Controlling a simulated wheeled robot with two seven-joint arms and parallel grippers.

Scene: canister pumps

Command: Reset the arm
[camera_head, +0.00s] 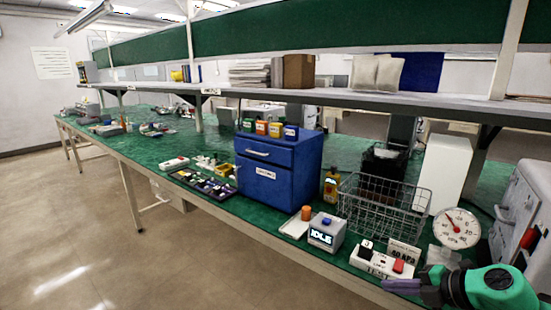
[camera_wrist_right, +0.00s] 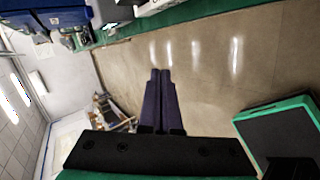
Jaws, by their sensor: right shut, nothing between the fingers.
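My right gripper (camera_head: 418,286) shows at the lower right of the head view, at the front edge of the bench near a white switch box (camera_head: 376,262) with a red button. Its dark fingers are together and hold nothing. In the right wrist view the two closed fingers (camera_wrist_right: 159,100) point over the bare floor, clear of the bench. My green and black right arm (camera_head: 495,288) fills the bottom right corner of the head view. My left gripper is not in view.
The green bench (camera_head: 240,207) holds a small box reading IDLE (camera_head: 326,232), a wire basket (camera_head: 380,208), a round gauge (camera_head: 457,228) and a blue drawer cabinet (camera_head: 277,168). A shelf (camera_head: 340,97) runs above. The floor (camera_head: 80,240) in front is clear.

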